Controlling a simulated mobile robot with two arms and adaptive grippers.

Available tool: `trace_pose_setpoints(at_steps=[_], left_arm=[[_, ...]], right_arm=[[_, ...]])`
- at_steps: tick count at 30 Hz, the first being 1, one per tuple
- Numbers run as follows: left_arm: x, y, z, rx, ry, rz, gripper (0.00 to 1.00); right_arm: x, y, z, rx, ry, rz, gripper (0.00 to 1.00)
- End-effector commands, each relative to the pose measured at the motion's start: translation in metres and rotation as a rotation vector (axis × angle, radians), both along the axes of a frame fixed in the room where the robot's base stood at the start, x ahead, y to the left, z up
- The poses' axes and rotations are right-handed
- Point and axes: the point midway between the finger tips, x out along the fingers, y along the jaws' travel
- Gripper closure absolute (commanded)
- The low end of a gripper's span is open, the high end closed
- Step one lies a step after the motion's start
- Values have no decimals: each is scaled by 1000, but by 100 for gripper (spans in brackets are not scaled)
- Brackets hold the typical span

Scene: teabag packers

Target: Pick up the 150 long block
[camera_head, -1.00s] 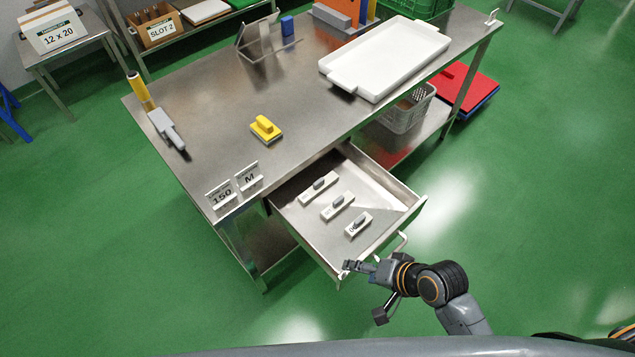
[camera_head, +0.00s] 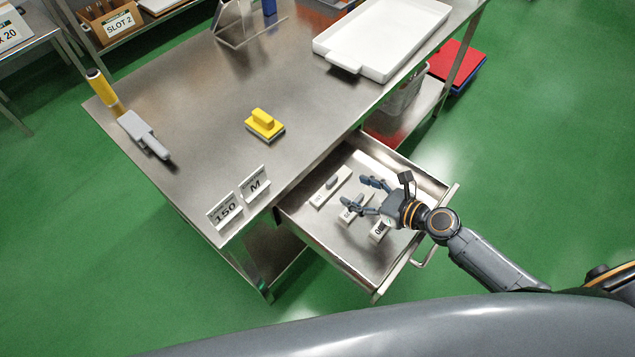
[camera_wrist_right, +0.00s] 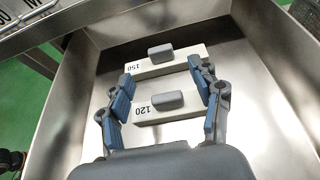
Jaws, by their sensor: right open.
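The 150 long block (camera_head: 322,194) is a white bar with a grey grip on top. It lies in the open drawer, farthest left of the blocks there. In the right wrist view it shows as the far bar marked 150 (camera_wrist_right: 190,62). A shorter bar marked 120 (camera_wrist_right: 178,116) lies nearer, between the fingers in that view. My right gripper (camera_head: 361,193) is open and empty above the drawer, partly hiding the 120 block (camera_head: 344,216). In the wrist view its fingertips (camera_wrist_right: 160,77) reach toward the 150 block's near side. My left gripper is not in view.
The drawer (camera_head: 330,238) has steel walls around the blocks. A third, shorter block (camera_head: 377,234) lies at its right. The steel table (camera_head: 200,95) holds a yellow block (camera_head: 265,121), signs marked 150 (camera_head: 226,211) and M (camera_head: 256,184), and a white tray (camera_head: 385,40).

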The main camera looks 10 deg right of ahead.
Motion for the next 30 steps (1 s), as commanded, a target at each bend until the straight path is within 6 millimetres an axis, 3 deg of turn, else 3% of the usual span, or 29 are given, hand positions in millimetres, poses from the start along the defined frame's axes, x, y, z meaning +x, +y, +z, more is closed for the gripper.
trace_pose_setpoints(at_steps=[3, 9, 13, 18, 26, 30], left_arm=[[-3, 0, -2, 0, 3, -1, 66], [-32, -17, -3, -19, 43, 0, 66], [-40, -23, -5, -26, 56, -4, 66], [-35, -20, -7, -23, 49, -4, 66], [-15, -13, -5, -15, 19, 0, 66], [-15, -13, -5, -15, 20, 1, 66]], right_arm=[[9, 2, -6, 21, 13, -22, 36], [25, 15, -15, 20, 12, -20, 36], [38, 28, -25, 19, 8, -19, 36], [52, 39, -32, 17, 9, -19, 36], [53, 40, -34, 16, 11, -17, 36], [53, 40, -34, 16, 11, -17, 60]])
